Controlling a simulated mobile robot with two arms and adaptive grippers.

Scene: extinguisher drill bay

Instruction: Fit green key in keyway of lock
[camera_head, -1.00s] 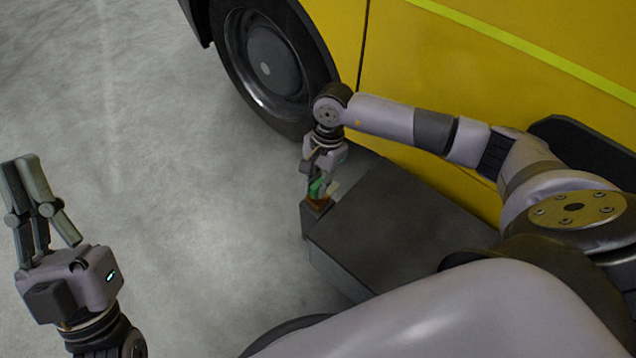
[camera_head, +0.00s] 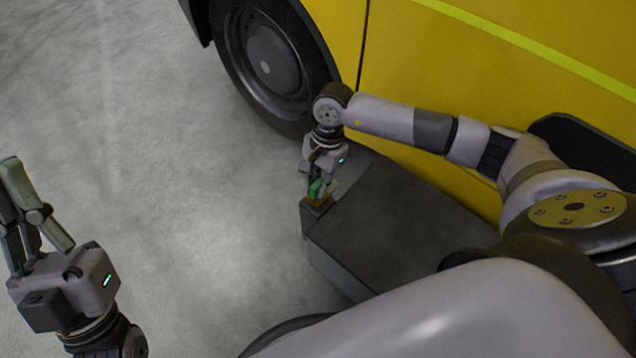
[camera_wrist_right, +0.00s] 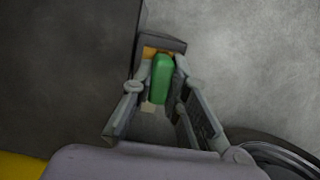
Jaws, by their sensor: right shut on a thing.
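The green key (camera_head: 316,188) is between the fingers of my right gripper (camera_head: 319,186), which is shut on it and points down. The key also shows in the right wrist view (camera_wrist_right: 161,80). Its far end is at an orange-brown block, seemingly the lock (camera_head: 317,203), at the corner of a dark box. The lock also shows in the wrist view (camera_wrist_right: 150,51), partly behind the key. The keyway is hidden, and I cannot tell whether the key is inside it. My left gripper (camera_head: 12,185) is at the left edge, away from the lock, its fingers partly cut off.
The dark grey box (camera_head: 400,225) stands beside a yellow vehicle (camera_head: 470,75) with a black wheel (camera_head: 262,60). A small beige piece (camera_wrist_right: 148,107) shows between my right fingers. The concrete floor (camera_head: 190,190) to the left is clear.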

